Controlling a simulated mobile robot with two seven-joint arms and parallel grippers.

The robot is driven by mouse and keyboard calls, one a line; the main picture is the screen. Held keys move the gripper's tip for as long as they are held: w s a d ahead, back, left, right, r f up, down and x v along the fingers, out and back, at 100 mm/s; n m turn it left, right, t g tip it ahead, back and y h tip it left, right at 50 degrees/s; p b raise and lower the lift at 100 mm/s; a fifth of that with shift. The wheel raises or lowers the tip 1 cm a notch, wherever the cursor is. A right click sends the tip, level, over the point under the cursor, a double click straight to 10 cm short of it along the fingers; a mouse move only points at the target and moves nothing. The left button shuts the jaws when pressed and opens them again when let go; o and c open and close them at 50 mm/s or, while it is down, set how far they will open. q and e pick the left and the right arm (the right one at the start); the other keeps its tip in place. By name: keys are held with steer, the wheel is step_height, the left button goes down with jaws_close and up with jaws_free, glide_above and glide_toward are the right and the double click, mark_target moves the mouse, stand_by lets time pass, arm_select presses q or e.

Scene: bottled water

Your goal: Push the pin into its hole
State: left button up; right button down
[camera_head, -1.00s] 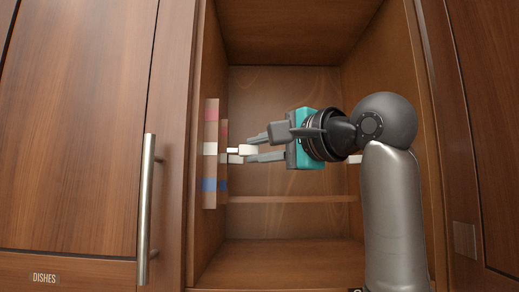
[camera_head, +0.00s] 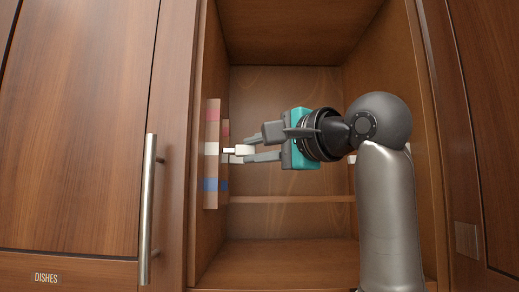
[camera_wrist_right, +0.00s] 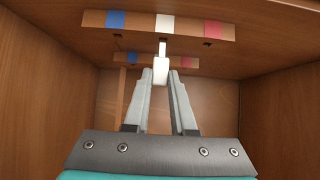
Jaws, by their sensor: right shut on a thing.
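My right gripper (camera_head: 259,147) is shut on a small white pin (camera_wrist_right: 161,71), which sits between its fingertips. The pin also shows in the head view (camera_head: 240,150), its narrow end pointing left. On the cabinet's left wall are a front strip (camera_head: 211,170) with pink, white and blue bands and a similar back strip (camera_wrist_right: 155,62). My left gripper is not in view.
The open cabinet has a shelf board (camera_head: 290,199) across its back. A small white piece (camera_head: 352,159) shows at the right wall behind my wrist. A closed door with a vertical metal handle (camera_head: 148,205) stands at the left. The cabinet's lower space is free.

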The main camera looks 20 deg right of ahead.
steer(key=shift+w+a, duration=0.2)
steer(key=shift+a, duration=0.45)
steer(key=shift+w+a, duration=0.15)
steer(key=shift+a, duration=0.45)
steer(key=c, duration=0.7)
jaws_free()
steer(key=shift+o, duration=0.2)
steer(key=b+v, duration=0.6)
steer(key=v, duration=0.9)
steer(key=shift+s, duration=0.15)
